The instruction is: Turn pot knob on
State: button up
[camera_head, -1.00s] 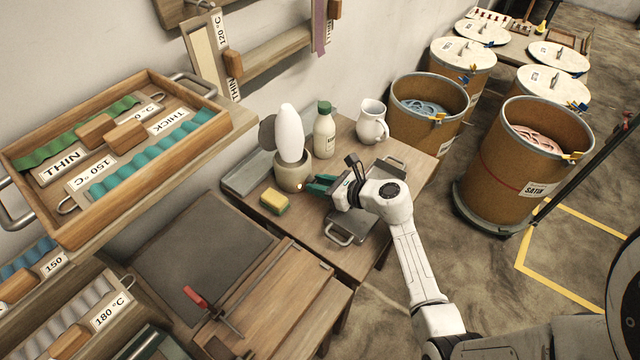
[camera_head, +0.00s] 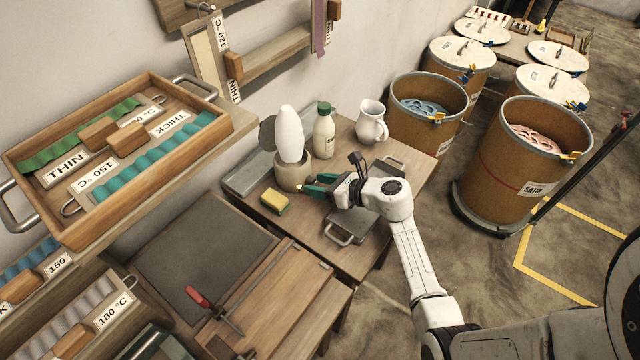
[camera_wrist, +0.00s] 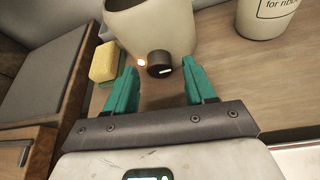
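The pot (camera_head: 293,172) is a beige vessel standing on the wooden table, with a white rounded object (camera_head: 290,135) rising from it. In the wrist view the pot (camera_wrist: 150,30) shows at the top, with a dark round knob (camera_wrist: 159,64) on its front that bears a pale mark. In the head view my gripper (camera_head: 312,184) is beside the pot.
A yellow sponge (camera_head: 274,201) lies left of the pot. A green-capped bottle (camera_head: 324,131) and a white jug (camera_head: 371,121) stand behind. A grey plate with handles (camera_head: 347,229) lies under my arm. Large drums (camera_head: 430,108) stand right of the table.

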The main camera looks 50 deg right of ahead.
jog(key=v, duration=1)
jog(key=shift+s+d+r, duration=0.1)
jog(key=shift+s+r, duration=0.05)
jog(key=shift+s, duration=0.2)
dwell(0.4)
